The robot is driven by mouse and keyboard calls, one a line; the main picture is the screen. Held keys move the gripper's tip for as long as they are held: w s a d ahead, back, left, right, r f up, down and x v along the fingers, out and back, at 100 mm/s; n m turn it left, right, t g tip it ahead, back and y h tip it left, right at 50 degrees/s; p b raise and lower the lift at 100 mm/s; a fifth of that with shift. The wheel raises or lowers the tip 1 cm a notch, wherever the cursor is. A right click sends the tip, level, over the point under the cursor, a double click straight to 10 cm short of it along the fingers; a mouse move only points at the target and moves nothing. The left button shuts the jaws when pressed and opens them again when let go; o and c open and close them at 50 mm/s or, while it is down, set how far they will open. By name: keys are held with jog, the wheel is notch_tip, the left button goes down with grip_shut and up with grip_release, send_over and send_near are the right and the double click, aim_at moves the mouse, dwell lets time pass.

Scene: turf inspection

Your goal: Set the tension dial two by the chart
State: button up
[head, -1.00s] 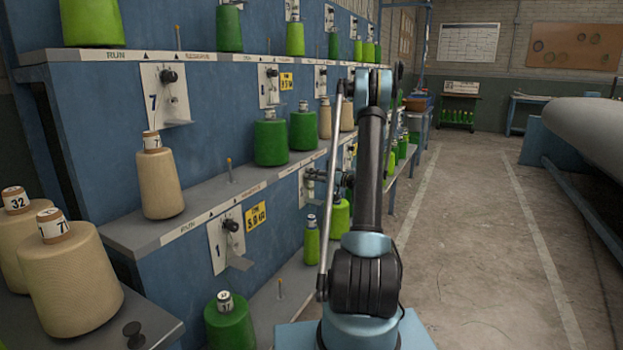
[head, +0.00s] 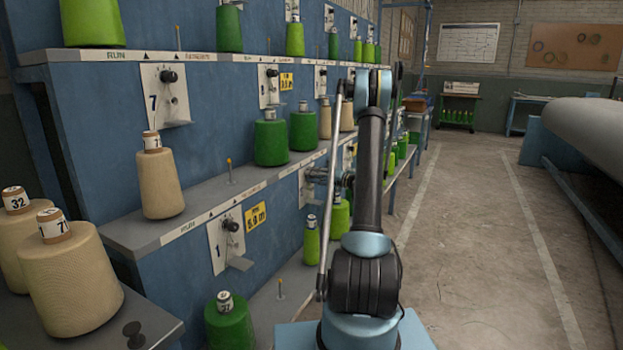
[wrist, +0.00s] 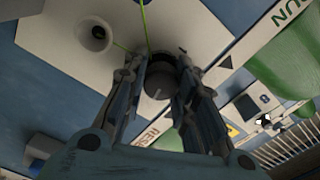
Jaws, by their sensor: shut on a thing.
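My gripper (wrist: 160,75) is shut around a round dark dial knob (wrist: 159,88) on a pale plate (wrist: 60,35) in the wrist view. The fingers stand on either side of the knob and hide part of it. In the head view my gripper (head: 320,177) is at a pale plate (head: 306,190) on the blue frame, partly behind my arm. The plate's number and the knob's pointer cannot be read. A white chart (head: 467,43) hangs on the back wall, its print too small to read.
Dial plates marked 1 (head: 226,240) and 7 (head: 166,95) are to the left. Green cones (head: 270,142) and a cream cone (head: 160,185) stand on the shelves close by. A thread (wrist: 144,25) runs beside the fingers. The floor aisle (head: 470,230) at right is clear.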

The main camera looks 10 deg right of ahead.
jog(key=shift+w+d+f, duration=0.1)
jog(key=shift+d, duration=0.1)
jog(key=o, duration=1.1)
jog(key=shift+c, duration=0.2)
jog(key=shift+a, duration=0.1)
jog(key=v, duration=1.2)
